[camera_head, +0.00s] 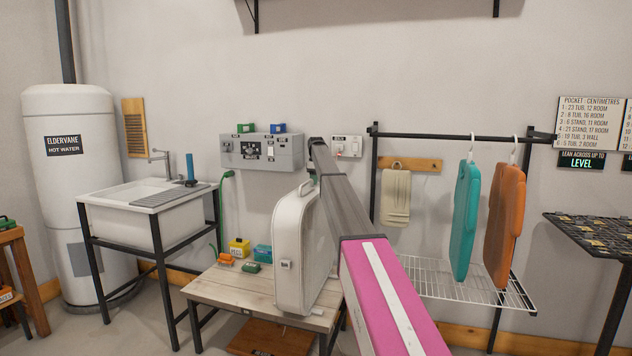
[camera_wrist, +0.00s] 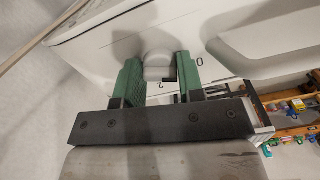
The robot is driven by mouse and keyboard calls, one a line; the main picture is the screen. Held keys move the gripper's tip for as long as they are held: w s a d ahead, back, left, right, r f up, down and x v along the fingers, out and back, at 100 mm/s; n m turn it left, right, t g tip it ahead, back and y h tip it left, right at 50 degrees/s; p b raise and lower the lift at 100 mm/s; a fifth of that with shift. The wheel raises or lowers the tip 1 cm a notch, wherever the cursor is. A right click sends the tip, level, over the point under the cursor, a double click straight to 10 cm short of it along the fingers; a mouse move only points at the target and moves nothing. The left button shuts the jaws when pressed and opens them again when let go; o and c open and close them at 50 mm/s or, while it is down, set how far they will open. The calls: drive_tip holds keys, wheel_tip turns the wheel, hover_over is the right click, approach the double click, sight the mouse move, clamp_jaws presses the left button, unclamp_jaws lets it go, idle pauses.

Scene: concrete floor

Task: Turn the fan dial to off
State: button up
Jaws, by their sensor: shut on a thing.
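The fan's white casing (camera_wrist: 225,35) fills much of the wrist view. Its pale dial (camera_wrist: 156,48) lies between the two green fingers of my gripper (camera_wrist: 157,66), which is shut on it. A printed 0 shows to the right of the dial and a 2 just below it; the other marks and the dial's pointer are hidden or unclear. In the head view, a white rounded case with a top handle, which appears to be the fan (camera_head: 300,255), stands upright on a wooden table (camera_head: 240,290).
A yellow box (camera_head: 239,248), a teal box and small orange and green items sit left of the case. A sink (camera_head: 150,215) and water heater stand further left. A wire rack (camera_head: 470,283) with hanging teal and orange items is on the right.

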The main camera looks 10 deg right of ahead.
idle(0.4)
drive_tip(key=o, duration=0.9)
wheel_tip(320, 180, up, 11)
drive_tip(key=shift+f, duration=0.1)
